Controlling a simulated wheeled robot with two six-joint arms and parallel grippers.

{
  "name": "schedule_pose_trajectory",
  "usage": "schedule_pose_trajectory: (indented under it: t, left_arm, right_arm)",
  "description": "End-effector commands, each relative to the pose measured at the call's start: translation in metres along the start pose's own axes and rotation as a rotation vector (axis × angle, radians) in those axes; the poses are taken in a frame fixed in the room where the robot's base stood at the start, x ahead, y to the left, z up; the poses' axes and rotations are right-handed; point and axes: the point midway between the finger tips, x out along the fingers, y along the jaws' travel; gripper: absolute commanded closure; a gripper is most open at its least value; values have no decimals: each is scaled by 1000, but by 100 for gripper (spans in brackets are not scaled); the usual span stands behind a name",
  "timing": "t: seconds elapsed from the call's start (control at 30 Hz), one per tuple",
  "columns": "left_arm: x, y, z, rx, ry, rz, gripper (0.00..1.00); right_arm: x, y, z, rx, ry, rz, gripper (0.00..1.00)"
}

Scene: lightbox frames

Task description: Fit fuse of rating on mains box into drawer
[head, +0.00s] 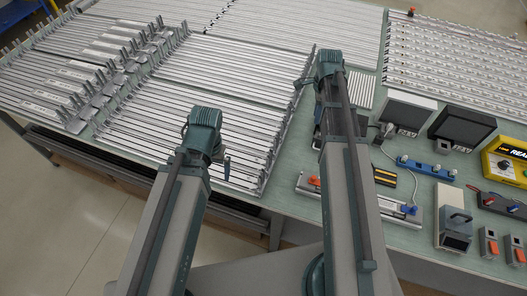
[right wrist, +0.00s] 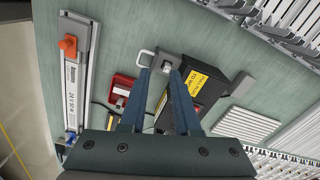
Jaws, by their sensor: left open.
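A black box with a yellow label (right wrist: 201,87), apparently the mains box, lies under my right gripper (right wrist: 165,72) in the right wrist view. A grey drawer-like part (right wrist: 172,60) is at its far end, with a white loop handle (right wrist: 145,57) beside it. A small pale piece (right wrist: 166,67) shows between the right fingertips; I cannot tell whether it is the fuse or whether it is gripped. In the head view my right gripper (head: 306,82) hides most of the box. My left gripper (head: 226,166) is open over the slatted frames' right edge, apart from the box.
A silver rail unit with an orange switch (right wrist: 70,85) and a red block (right wrist: 121,86) lie near the box. Slatted frames (head: 200,110) fill the left. Dark panels (head: 462,127), a yellow box (head: 506,160) and small switches stand at right.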

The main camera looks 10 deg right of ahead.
Motion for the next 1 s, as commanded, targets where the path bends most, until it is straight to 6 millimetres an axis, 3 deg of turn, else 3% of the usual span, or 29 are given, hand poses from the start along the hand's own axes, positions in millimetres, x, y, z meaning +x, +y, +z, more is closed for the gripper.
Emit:
schedule_pose_trajectory:
  t: [0.03,0.2,0.4,0.53,0.7,1.0]
  left_arm:
    - [0,0,0,0,0,0,0]
    - [0,0,0,0,0,0,0]
    - [0,0,0,0,0,0,0]
    - [0,0,0,0,0,0,0]
    - [0,0,0,0,0,0,0]
    - [0,0,0,0,0,0,0]
  right_arm:
    - [0,21,29,-166,6,4,69]
    - [-1,86,110,-835,32,24,69]
    - [-2,162,173,-1560,56,59,69]
    - [-2,197,194,-1895,65,81,69]
    - [-2,219,206,-2126,71,99,69]
    - [-2,222,208,-2171,71,103,69]
